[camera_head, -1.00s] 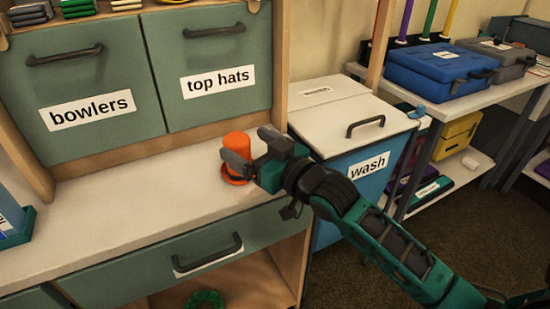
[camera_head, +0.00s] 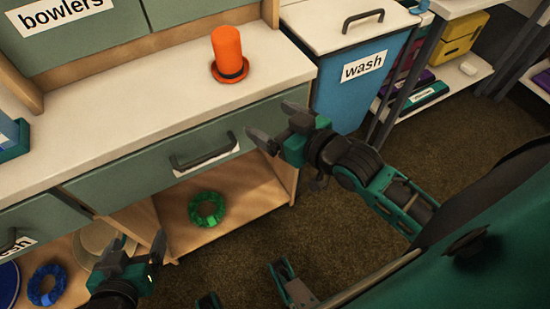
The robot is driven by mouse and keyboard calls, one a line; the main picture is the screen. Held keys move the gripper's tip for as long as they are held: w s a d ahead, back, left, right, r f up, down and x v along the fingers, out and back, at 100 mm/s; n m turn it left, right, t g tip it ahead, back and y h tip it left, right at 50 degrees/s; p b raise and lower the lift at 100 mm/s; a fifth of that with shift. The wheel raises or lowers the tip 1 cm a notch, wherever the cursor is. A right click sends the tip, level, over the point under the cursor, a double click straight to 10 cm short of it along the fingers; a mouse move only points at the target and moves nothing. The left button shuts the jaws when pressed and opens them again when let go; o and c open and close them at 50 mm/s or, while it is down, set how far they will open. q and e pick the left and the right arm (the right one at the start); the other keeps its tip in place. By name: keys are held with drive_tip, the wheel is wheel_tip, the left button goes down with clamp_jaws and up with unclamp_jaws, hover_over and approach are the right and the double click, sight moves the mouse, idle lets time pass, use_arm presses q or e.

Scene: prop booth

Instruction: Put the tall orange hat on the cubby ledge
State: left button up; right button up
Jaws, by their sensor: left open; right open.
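The tall orange hat (camera_head: 228,52) stands upright, brim down, on the white ledge (camera_head: 150,100) below the labelled doors, near its right end. It has a dark band above the brim. My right gripper (camera_head: 279,124) is open and empty, in front of and below the hat, clear of it, near the right end of the drawer front. My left gripper (camera_head: 138,247) is open at the bottom left, in front of the lower shelves, well away from the hat.
A drawer with a dark handle (camera_head: 203,151) lies below the ledge. A blue wash bin (camera_head: 355,85) stands right of the cabinet.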

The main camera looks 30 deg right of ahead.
drive_tip(key=s+a+f+g+h, duration=0.1)
drive_tip(key=s+a+f+g, duration=0.25)
drive_tip(key=s+f, duration=0.6)
use_arm(q)
wheel_tip(320, 180, up, 6)
drive_tip(key=s+a+y+p, duration=0.1)
drive_tip(key=a+p, duration=0.2)
drive_tip(key=p, duration=0.7)
drive_tip(key=shift+s, duration=0.35)
use_arm(e)
drive_tip(key=shift+h, duration=0.7)
drive_tip(key=d+r, duration=0.1)
drive_tip(key=r, duration=0.2)
drive_tip(key=d+r, duration=0.1)
drive_tip(key=r, duration=0.1)
drive_tip(key=shift+w+d+r, duration=0.15)
drive_tip(key=shift+w+d, duration=0.15)
